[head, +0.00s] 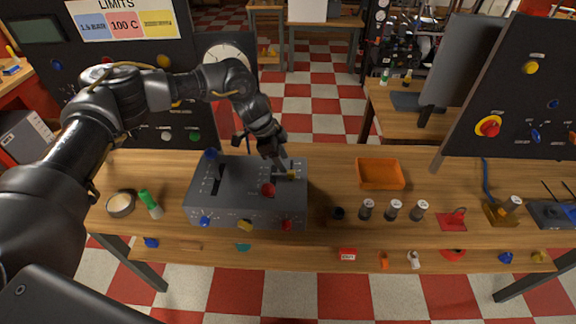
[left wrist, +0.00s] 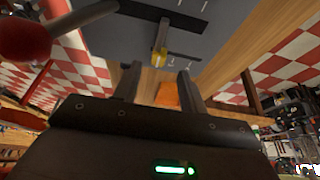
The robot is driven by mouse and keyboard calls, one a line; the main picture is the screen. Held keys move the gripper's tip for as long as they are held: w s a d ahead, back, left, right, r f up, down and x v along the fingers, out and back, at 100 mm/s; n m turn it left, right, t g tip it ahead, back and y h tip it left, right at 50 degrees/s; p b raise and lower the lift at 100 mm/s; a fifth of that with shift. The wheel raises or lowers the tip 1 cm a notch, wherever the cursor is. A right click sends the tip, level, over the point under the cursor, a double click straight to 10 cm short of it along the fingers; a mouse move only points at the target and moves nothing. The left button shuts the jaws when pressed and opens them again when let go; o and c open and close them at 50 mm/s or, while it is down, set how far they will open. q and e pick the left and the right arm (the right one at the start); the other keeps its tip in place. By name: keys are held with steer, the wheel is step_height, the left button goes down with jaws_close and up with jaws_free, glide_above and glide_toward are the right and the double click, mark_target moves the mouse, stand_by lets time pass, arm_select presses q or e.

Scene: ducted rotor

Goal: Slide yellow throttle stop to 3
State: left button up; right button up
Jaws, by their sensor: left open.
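The yellow throttle stop (head: 291,175) is a small yellow piece at the right end of the upper slot on the grey control box (head: 235,190). In the left wrist view the stop (left wrist: 159,59) shows between and just beyond the fingertips, on a slot with small scale marks too small to read. My left gripper (head: 281,166) points down over the right side of the box, right by the stop. In the left wrist view the gripper (left wrist: 160,82) is open, with nothing between its fingers. Contact with the stop cannot be told. My right gripper is not in view.
A red-knobbed lever (head: 268,190) stands close to the left gripper, and its red ball (left wrist: 22,38) looms in the wrist view. A blue-knobbed lever (head: 211,154) is on the box's left. An orange tray (head: 381,174) lies to the right, with free tabletop between.

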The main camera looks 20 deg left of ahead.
mark_target(289, 172)
arm_select(q)
steer(key=x, duration=0.3)
steer(key=shift+s+f+p, duration=0.15)
steer(key=shift+f+p, duration=0.1)
steer(key=shift+p, duration=0.15)
steer(key=shift+d+f, duration=0.25)
steer(key=shift+f, duration=0.35)
steer(key=c, duration=0.9)
jaws_close()
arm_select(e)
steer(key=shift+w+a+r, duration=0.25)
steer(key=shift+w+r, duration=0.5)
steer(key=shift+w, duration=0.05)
